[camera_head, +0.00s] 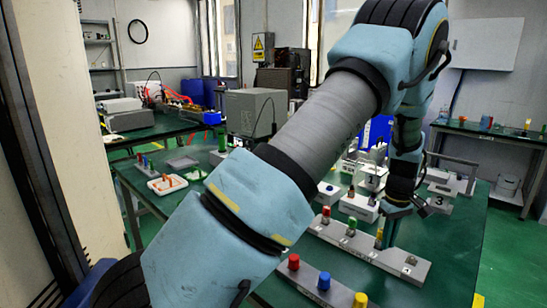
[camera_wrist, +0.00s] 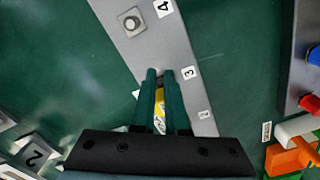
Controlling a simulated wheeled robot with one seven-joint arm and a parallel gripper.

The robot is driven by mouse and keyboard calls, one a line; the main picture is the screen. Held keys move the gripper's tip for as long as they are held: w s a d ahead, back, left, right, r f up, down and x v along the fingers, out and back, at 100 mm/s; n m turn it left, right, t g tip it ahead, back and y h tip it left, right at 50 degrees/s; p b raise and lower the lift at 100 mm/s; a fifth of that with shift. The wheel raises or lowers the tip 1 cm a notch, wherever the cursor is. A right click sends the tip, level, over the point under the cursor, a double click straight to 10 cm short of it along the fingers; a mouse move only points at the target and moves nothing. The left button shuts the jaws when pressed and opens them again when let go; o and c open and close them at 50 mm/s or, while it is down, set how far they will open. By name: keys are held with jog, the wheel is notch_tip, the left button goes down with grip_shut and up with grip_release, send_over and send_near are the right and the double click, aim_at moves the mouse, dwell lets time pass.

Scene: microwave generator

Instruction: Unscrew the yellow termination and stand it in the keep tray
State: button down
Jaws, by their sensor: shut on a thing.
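The yellow termination (camera_wrist: 159,108) shows between the two dark green fingers of my gripper (camera_wrist: 160,76) in the wrist view. It is beside the label 3 on a grey connector strip (camera_wrist: 187,62). My gripper is shut on it, and the fingers hide most of it. In the head view my gripper (camera_head: 386,240) reaches down to the strip (camera_head: 400,262), with a bit of the yellow termination (camera_head: 379,238) showing. I cannot tell whether it is still seated on its connector. No tray is clearly marked as the keep tray; a white tray (camera_head: 167,184) with orange pieces lies at the left.
On the same strip stand a red (camera_head: 326,212) and a green (camera_head: 352,226) piece; position 4 has a bare connector (camera_wrist: 131,22). White boxes stand behind the strip.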

jog(key=shift+w+d+r, duration=0.1)
jog(key=shift+w, duration=0.05)
jog(key=shift+s+d+p, duration=0.15)
jog(key=shift+s+p, duration=0.15)
notch_tip(320, 180, up, 6)
jog(key=p, duration=0.4)
jog(key=shift+s, duration=0.1)
